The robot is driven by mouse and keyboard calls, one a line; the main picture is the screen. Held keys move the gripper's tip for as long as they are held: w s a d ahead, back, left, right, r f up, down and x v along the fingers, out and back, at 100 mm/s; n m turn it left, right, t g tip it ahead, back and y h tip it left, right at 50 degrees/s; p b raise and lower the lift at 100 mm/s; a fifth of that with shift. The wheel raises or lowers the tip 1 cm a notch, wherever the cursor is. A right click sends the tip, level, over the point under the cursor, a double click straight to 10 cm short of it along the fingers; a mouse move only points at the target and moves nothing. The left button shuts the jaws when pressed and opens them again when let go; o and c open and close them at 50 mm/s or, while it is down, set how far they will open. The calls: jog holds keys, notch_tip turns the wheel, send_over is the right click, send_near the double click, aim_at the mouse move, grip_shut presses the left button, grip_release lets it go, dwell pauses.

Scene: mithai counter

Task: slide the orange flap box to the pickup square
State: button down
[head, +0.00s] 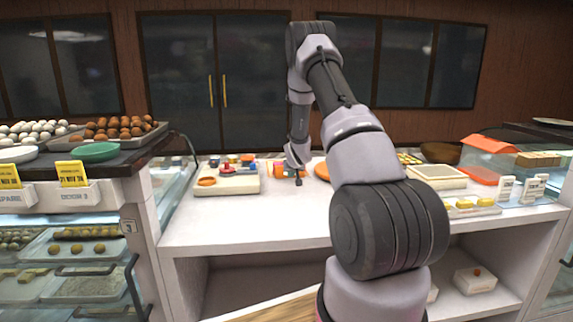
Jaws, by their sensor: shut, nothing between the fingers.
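My gripper (298,182) points down over the middle back of the white counter, its narrow fingers together and empty. A small orange box-like thing (281,168) sits right behind and beside it, partly hidden by my wrist; I cannot tell whether they touch. It may be the orange flap box, but its flap is not clear at this size. A larger see-through case with an orange top (487,144) stands at the right end of the counter. I cannot make out a marked pickup square; my arm covers part of the counter.
A cream tray (245,187) with small coloured items and an orange ring stands left of my gripper. An orange disc (322,171) lies just right of it. White price cards (506,189) and a cream box (437,173) stand right. The counter front (250,222) is bare.

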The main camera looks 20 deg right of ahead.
jog(key=shift+w+d, duration=0.4)
jog(key=shift+w, duration=1)
jog(key=shift+w+d, duration=0.4)
jog(key=shift+w, duration=0.95)
jog(key=shift+w+d, duration=0.4)
jog(key=shift+w, duration=1)
jog(key=shift+s+a, duration=0.25)
jog(key=shift+s, duration=0.6)
jog(key=shift+s+a, duration=0.25)
jog(key=shift+s, duration=0.6)
jog(key=shift+r, duration=4)
